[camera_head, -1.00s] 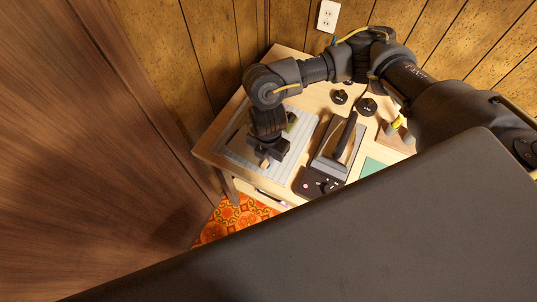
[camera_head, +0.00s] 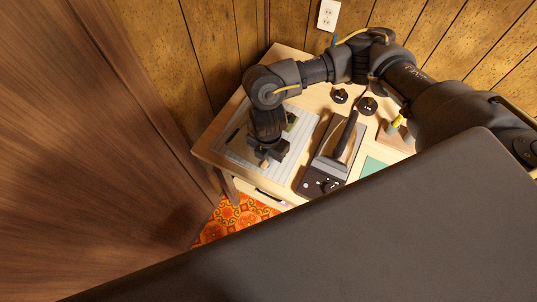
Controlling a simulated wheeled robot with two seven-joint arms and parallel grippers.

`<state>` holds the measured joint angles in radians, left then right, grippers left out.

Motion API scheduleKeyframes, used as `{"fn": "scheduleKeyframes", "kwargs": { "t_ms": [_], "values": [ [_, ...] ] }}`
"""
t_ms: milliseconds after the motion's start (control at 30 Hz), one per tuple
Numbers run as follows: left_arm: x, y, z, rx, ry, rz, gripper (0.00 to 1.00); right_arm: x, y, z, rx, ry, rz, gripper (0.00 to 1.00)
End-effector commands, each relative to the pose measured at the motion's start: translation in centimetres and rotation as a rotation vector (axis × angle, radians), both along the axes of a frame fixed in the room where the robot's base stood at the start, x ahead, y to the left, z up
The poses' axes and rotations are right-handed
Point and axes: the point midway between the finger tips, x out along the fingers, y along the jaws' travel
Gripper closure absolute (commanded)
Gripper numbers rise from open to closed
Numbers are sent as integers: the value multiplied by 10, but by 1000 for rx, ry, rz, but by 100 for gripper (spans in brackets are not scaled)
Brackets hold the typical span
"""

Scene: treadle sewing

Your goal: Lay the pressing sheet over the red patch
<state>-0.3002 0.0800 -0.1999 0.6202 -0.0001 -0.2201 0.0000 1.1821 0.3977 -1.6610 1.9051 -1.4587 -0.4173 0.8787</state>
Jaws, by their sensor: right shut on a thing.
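My right gripper (camera_head: 265,156) points down over the pale gridded mat (camera_head: 236,148) on the table's left part. It is shut on a small tan piece (camera_head: 265,163) that shows at its fingertips. I cannot tell whether this piece is part of the pressing sheet. The sheet's full outline is not clear, and the red patch cannot be made out; my gripper and wrist cover part of the mat. A small olive thing (camera_head: 291,121) shows just behind the wrist. My left gripper is not in view.
An iron (camera_head: 343,140) lies on a dark-based stand (camera_head: 324,180) just right of the mat. Black round items (camera_head: 367,106), a wooden block (camera_head: 395,138) and a green sheet (camera_head: 372,166) lie further right. A brown wooden panel (camera_head: 90,150) fills the left.

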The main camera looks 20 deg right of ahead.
Motion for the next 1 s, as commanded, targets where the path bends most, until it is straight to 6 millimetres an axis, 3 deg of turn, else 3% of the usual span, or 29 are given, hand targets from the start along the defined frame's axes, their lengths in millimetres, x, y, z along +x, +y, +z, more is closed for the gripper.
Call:
{"fn": "scheduleKeyframes", "kwargs": {
  "t_ms": [100, 133, 333, 667, 1000],
  "values": [
    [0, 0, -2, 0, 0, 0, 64, 0, 0, -2, 0, 0, 0, 100],
    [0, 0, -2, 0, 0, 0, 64, 0, 0, -2, 0, 0, 0, 85],
    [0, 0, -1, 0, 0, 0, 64, 0, 0, -2, 0, 0, -1, 61],
    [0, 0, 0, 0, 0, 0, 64, 1, 0, 4, 1, -3, 0, 61],
    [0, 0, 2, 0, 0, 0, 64, 2, 0, 64, 1, -7, 4, 61]
  ]
}}
